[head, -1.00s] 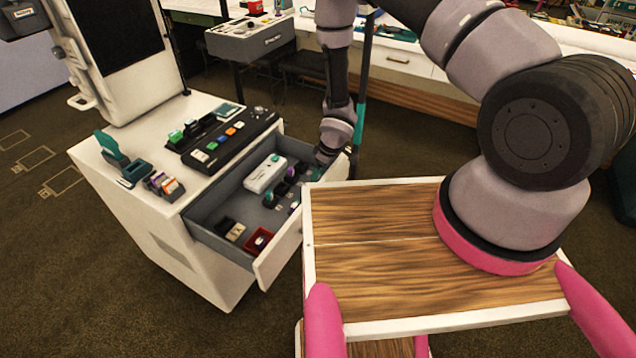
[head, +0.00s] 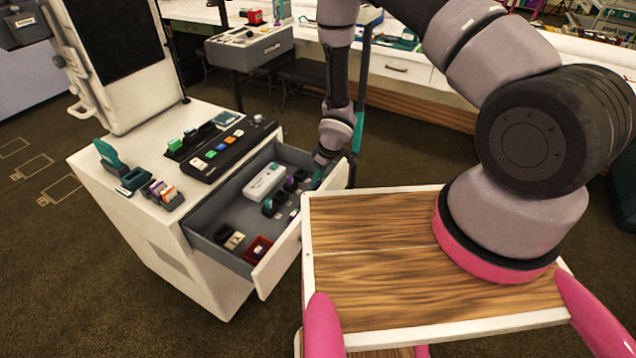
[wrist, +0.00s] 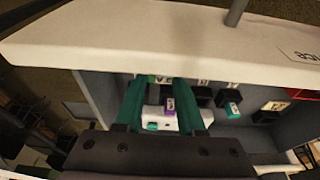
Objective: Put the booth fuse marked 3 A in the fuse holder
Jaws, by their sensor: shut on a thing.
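My gripper (wrist: 160,82) reaches into the open drawer, at its right end in the head view (head: 318,180). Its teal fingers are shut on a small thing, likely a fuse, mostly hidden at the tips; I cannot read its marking. A purple piece with a pale label (wrist: 170,105) shows between the fingers in the wrist view; I cannot tell whether they touch it. Black blocks (head: 270,208) stand in a row in the drawer, some with coloured pieces. A teal piece (wrist: 232,108) sits right of the fingers. I cannot tell which block is the fuse holder.
The drawer's white front panel (head: 275,270) is close to the fingers. Inside are a white case (head: 264,182) and a red tray (head: 257,249). The cabinet top holds a black panel with coloured buttons (head: 226,147) and several coloured pieces (head: 162,193). The drawer's near-left floor has some room.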

